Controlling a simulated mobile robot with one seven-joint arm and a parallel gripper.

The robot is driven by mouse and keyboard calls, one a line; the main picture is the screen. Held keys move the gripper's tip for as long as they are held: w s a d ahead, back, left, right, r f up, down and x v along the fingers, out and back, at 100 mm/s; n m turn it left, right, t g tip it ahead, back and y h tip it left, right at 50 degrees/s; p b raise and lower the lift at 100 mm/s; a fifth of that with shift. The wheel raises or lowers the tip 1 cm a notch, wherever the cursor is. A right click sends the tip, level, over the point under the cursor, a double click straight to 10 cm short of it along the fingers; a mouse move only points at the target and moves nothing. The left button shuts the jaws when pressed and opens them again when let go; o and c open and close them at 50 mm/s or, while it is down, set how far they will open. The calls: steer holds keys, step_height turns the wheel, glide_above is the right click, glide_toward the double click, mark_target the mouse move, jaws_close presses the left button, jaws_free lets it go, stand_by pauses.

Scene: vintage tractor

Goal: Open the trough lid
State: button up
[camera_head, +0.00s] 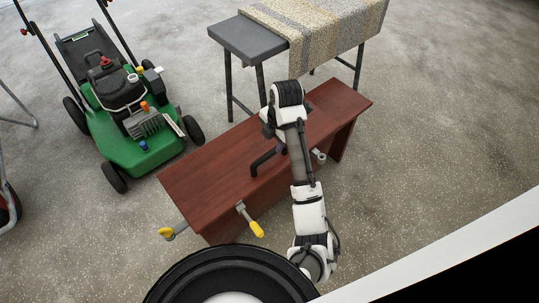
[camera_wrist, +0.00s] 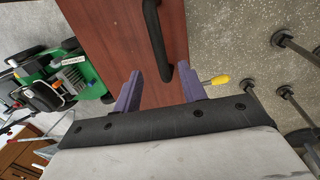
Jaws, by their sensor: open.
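The trough (camera_head: 200,185) is a long reddish-brown wooden bench shape in the head view, with a flat lid on top. A black bar handle (camera_head: 264,160) sits on the lid near its middle. In the wrist view the lid (camera_wrist: 105,30) fills the top middle, and the curved black handle (camera_wrist: 153,35) runs down to its lower end near my fingertips. My gripper (camera_wrist: 160,70) is open and empty, its two purple fingers either side of that end in the picture. Whether they are level with the handle, I cannot tell. In the head view my arm hides part of the lid.
Yellow-handled tools (camera_head: 256,228) stick out by the trough's near side. A green lawn mower (camera_head: 130,120) stands at left. A grey-topped table (camera_head: 242,38) with a patterned cloth (camera_head: 310,25) stands behind. The concrete floor at right is clear.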

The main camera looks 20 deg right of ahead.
steer(key=f+b, duration=0.1)
steer(key=f, duration=0.1)
steer(key=f+b, duration=0.1)
steer(key=f, duration=0.1)
steer(key=w+f+b, duration=0.1)
steer(key=f, duration=0.1)
steer(key=shift+a+b, duration=0.25)
steer(key=shift+b, duration=0.15)
steer(key=shift+w+f, duration=0.3)
steer(key=shift+f, duration=0.65)
steer(key=shift+c, duration=0.2)
jaws_close()
